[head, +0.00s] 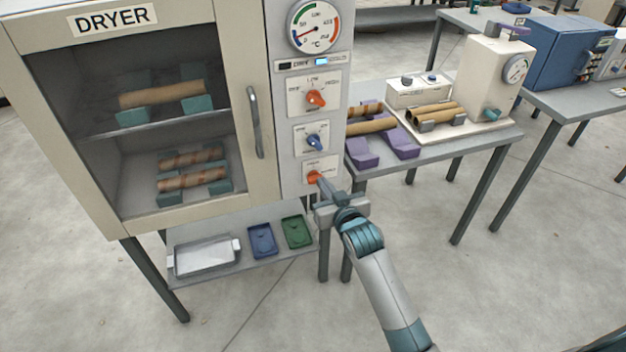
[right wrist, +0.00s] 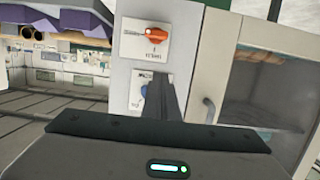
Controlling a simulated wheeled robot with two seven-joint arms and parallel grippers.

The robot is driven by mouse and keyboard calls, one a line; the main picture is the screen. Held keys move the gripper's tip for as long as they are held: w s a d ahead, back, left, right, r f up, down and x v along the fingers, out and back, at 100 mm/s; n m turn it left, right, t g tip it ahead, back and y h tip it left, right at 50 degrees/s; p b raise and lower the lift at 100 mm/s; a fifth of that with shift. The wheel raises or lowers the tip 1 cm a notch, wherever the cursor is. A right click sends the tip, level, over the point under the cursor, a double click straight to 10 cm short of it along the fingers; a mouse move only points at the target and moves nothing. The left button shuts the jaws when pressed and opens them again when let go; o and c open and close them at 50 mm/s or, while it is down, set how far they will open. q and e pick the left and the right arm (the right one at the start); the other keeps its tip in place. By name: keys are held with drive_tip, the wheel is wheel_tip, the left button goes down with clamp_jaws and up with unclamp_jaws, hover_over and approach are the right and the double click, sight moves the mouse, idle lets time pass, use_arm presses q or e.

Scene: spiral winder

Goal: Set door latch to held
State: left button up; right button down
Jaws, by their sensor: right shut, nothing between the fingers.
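The dryer (head: 255,30) stands at left with its glazed door (head: 145,110) shut. Its side panel carries three knobs in a column. The lowest is an orange knob (head: 314,177) on a white label plate, too small to read. It also seems to show in the upside-down right wrist view (right wrist: 155,33), at the top. My right gripper (head: 319,184) is shut and empty close to this knob in the head view. In the wrist view its fingers (right wrist: 160,78) partly cover the blue knob (right wrist: 144,92); contact cannot be told. My left gripper is not in view.
An upper orange knob (head: 316,98) and a gauge (head: 315,27) sit higher on the panel. The door handle (head: 255,122) stands out left of the knobs. A shelf (head: 213,278) with trays is below. A table (head: 455,148) with purple cradles (head: 362,154) stands right.

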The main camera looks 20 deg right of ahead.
drive_tip(key=p+x, duration=0.2)
drive_tip(key=x, duration=0.7)
drive_tip(key=shift+w, duration=0.3)
wheel_tip(320, 180, down, 2)
drive_tip(key=shift+s+f+p, duration=0.15)
drive_tip(key=shift+f+p, duration=0.05)
drive_tip(key=shift+p, duration=0.2)
drive_tip(key=shift+f, duration=0.85)
